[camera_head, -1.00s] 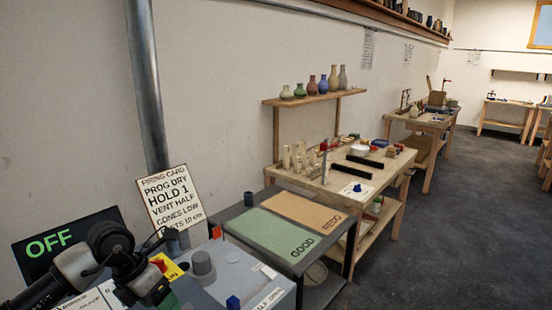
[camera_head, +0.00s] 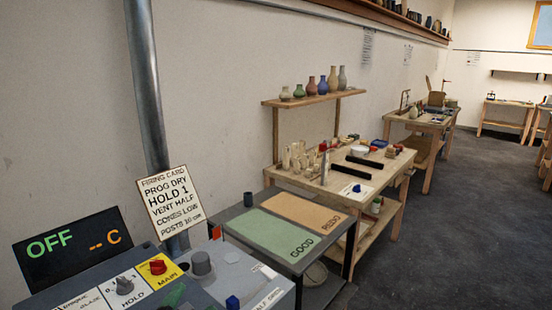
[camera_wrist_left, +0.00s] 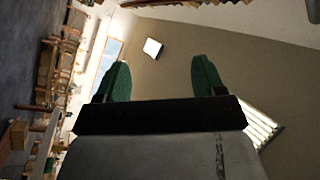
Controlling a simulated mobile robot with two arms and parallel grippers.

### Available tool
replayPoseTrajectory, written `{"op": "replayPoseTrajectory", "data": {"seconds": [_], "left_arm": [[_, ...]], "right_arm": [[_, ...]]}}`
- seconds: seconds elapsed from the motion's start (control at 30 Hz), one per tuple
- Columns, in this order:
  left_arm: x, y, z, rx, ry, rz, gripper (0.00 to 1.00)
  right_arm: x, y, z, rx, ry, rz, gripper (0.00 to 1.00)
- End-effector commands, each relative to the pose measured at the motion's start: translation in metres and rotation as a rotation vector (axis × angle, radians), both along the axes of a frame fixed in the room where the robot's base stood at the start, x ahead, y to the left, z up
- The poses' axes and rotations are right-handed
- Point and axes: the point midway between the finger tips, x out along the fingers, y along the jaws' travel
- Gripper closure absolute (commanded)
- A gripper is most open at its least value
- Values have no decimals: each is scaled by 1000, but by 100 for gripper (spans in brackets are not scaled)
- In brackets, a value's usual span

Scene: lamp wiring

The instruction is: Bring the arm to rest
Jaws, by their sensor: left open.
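My left gripper (camera_wrist_left: 161,80) shows in the left wrist view with its two green-padded fingers spread apart. Nothing is between the fingers. The wrist view is tilted and shows wall, ceiling, a bright light and distant benches behind the fingers. The control panel there is uncovered, with a dark display (camera_head: 72,248) reading OFF and "-- C". A dark HOLD knob (camera_head: 124,286) and a red knob on a yellow MAIN plate (camera_head: 158,267) are in plain sight. My right gripper is in neither view.
A firing card (camera_head: 171,199) leans by a metal pipe (camera_head: 149,110) behind the panel. A grey cart with a green GOOD mat (camera_head: 268,236) and an orange REDO mat (camera_head: 305,212) stands to the right. Benches line the wall; the dark floor (camera_head: 440,240) at right is clear.

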Motion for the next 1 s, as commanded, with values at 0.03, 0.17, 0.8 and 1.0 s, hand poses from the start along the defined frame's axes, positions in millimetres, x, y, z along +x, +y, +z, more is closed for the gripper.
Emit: {"op": "replayPoseTrajectory", "data": {"seconds": [0.03, 0.17, 0.8, 1.0], "left_arm": [[-9, 13, -22, -80, 128, 75, 31], [-42, 42, -81, -249, 470, 253, 31], [-232, 54, -211, -500, 1516, 562, 31], [-220, 52, -263, -491, 1531, 567, 31]], "right_arm": [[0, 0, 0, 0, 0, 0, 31], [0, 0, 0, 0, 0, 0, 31], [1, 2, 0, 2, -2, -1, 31], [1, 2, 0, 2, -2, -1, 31]]}}
